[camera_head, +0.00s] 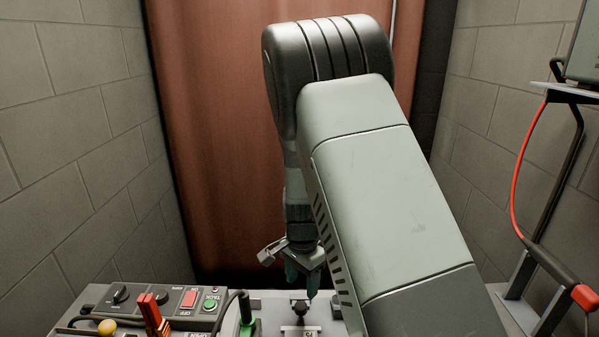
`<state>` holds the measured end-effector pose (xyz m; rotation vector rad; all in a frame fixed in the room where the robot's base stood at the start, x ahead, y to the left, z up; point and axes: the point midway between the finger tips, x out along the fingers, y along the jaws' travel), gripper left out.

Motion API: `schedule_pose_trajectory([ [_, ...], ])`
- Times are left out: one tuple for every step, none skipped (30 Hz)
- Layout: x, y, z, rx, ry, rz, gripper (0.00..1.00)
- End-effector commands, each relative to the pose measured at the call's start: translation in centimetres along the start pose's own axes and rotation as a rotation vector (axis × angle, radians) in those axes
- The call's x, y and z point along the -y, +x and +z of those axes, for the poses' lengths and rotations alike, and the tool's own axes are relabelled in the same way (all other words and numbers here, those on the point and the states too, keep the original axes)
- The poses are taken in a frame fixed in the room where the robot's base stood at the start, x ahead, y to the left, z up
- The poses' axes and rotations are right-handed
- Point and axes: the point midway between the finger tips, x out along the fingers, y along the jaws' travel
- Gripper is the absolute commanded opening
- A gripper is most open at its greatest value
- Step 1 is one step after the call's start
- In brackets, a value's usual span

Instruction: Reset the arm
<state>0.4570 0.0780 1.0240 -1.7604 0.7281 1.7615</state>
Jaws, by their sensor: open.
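My arm rises in the middle of the head view and bends over at the top, so its end points down. My gripper (301,290) hangs at the lower middle, with dark teal fingers. It is open and I see nothing between the fingers. It is above a pale panel (270,301) that carries a small dark knob-like part (300,309). The picture does not show clearly whether the fingertips touch anything. My arm's large pale link hides what lies to the right of the gripper.
A control box (150,297) with knobs, buttons and a red lever (152,312) stands at lower left. A metal stand (543,240) with a red cable (516,190) is at right. Block walls flank a reddish-brown curtain (215,130).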

Motion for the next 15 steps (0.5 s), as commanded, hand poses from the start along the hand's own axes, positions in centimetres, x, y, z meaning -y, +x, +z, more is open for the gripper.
schedule_pose_trajectory([
  [-0.1, 1.2, 0.0, 0.003, 0.001, 0.005, 0.58],
  [-0.1, 1.8, 0.0, 0.002, 0.001, 0.004, 0.58],
  [-0.1, 2.6, 0.0, 0.002, 0.001, 0.005, 0.58],
  [-0.1, 3.2, 0.0, 0.002, 0.002, 0.004, 0.58],
  [-0.1, 3.8, 0.0, 0.002, 0.002, 0.003, 0.58],
  [-0.1, 4.5, 0.0, 0.002, 0.002, 0.003, 0.58],
  [-0.1, 5.0, 0.0, 0.001, 0.002, 0.002, 0.58],
  [-0.1, 5.6, 0.0, 0.002, 0.003, 0.003, 0.58],
  [-0.1, 6.2, -0.1, 0.001, 0.003, 0.002, 0.58],
  [-0.1, 6.6, -0.1, 0.001, 0.003, 0.002, 0.58],
  [-0.1, 7.0, 0.0, 0.001, 0.003, 0.002, 0.58],
  [-0.1, 7.4, 0.0, 0.001, 0.002, 0.002, 0.58],
  [-0.1, 7.7, 0.0, 0.001, 0.002, 0.002, 0.58],
  [0.3, 7.6, -0.3, -0.001, 0.002, -0.002, 0.58],
  [0.6, 7.5, -0.6, -0.001, 0.002, -0.003, 0.58],
])
